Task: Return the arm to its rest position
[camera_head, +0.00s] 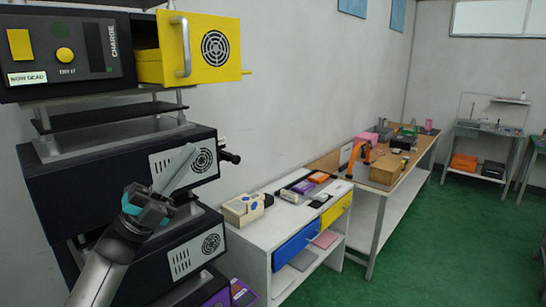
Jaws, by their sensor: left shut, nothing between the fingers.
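My left arm comes in from the lower left, and my left gripper (182,165) is raised in front of the stack of dark machine units (100,165). Its fingers are shut with nothing between them, and they point up and to the right. The top unit, marked CHARGE (65,50), has a yellow door (215,38) with a metal handle, standing out to the right above the gripper. The gripper is apart from the door and its handle. I cannot tell whether it touches the unit behind it. My right gripper is not in view.
A white cabinet (262,235) with a blue drawer (298,245) and a yellow drawer (336,210) stands right of the stack, with small boxes on top. A long workbench (400,190) with tools runs behind it. The green floor (440,245) is clear at the right.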

